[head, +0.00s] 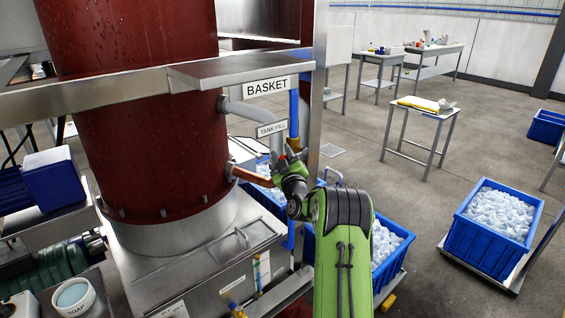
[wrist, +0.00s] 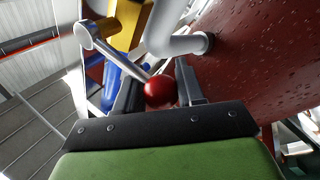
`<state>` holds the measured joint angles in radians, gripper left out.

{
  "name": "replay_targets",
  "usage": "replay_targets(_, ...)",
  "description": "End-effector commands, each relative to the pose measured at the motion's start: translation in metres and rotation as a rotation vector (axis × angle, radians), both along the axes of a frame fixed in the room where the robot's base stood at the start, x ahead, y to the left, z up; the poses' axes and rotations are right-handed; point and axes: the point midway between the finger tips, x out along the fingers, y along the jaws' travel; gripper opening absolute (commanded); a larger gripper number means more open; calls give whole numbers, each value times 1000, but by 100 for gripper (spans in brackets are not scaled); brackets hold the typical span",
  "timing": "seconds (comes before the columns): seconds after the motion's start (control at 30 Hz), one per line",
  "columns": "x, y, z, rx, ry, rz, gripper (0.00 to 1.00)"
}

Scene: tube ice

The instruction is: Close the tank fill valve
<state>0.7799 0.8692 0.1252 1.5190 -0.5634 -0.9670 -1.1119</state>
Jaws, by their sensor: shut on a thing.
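The tank fill valve shows in the wrist view as a metal lever (wrist: 116,58) ending in a round red knob (wrist: 159,91). The knob sits between the two fingers of my gripper (wrist: 160,88), which is shut on it. In the head view my gripper (head: 290,158) is beside the dark red tank (head: 135,100), just below the "TANK FILL" sign (head: 271,129). Only a small red spot of the knob shows there, and the gripper hides most of the valve. The lever's angle to its pipe is hard to tell.
A copper pipe (head: 255,177) leaves the tank just left of my gripper. A grey pipe (head: 252,112), a blue vertical pipe (head: 294,112) and a steel post (head: 319,90) are close by. Blue ice crates (head: 470,250) stand on the floor to the right.

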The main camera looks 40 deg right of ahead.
Motion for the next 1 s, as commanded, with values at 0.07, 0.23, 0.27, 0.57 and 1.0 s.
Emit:
replay_targets(0.07, 1, 2, -12, 13, 22, 6, 0)
replay_targets(0.23, 1, 2, -11, 11, 22, 6, 0)
replay_targets(0.27, 1, 1, -11, 11, 22, 6, 0)
replay_targets(0.57, 0, 1, -11, 10, 22, 4, 58)
replay_targets(1.0, 0, 0, -7, 3, 15, 1, 58)
